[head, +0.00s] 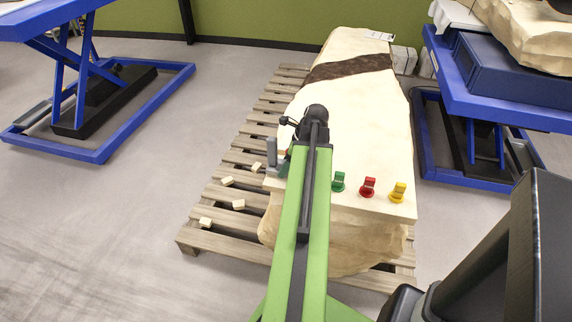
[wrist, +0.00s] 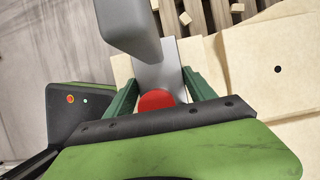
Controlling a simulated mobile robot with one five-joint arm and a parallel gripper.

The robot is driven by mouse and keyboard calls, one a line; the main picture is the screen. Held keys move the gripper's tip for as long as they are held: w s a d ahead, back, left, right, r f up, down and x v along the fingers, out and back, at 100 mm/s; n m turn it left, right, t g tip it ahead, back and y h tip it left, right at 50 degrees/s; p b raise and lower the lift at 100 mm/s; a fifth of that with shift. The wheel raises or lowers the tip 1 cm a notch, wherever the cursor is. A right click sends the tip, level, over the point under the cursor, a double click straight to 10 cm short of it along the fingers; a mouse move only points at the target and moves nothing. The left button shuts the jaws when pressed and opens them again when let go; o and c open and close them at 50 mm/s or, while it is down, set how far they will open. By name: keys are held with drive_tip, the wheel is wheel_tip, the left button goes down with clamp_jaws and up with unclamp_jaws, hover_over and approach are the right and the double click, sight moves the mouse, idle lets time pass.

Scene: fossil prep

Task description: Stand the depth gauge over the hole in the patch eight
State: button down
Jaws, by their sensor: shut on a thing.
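My gripper (wrist: 161,78) has its green fingers closed around a grey tool with a red round part (wrist: 156,100), which appears to be the depth gauge (wrist: 167,62). In the head view, the gauge's grey upright part (head: 272,153) shows at the left front corner of the stone block, beside my gripper (head: 284,163). Whether its foot touches the stone is unclear. In the wrist view, a small dark hole (wrist: 278,69) lies in a pale square patch (wrist: 250,55), right of and apart from the gauge. No patch number is readable.
The stone block (head: 370,120), with a dark brown band (head: 345,67), lies on a wooden pallet (head: 225,222). Green (head: 338,182), red (head: 368,187) and yellow (head: 398,192) pieces stand along its front edge. Small pale chips (head: 239,204) lie on the pallet. Blue lift tables stand at both sides.

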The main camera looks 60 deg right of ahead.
drive_tip(key=shift+f, duration=0.3)
drive_tip(key=shift+c, duration=1.2)
unclamp_jaws()
drive_tip(key=shift+r, duration=0.1)
drive_tip(key=p+v, duration=1.5)
drive_tip(key=v, duration=0.2)
drive_tip(key=shift+r+p, duration=0.2)
drive_tip(key=shift+p, duration=0.15)
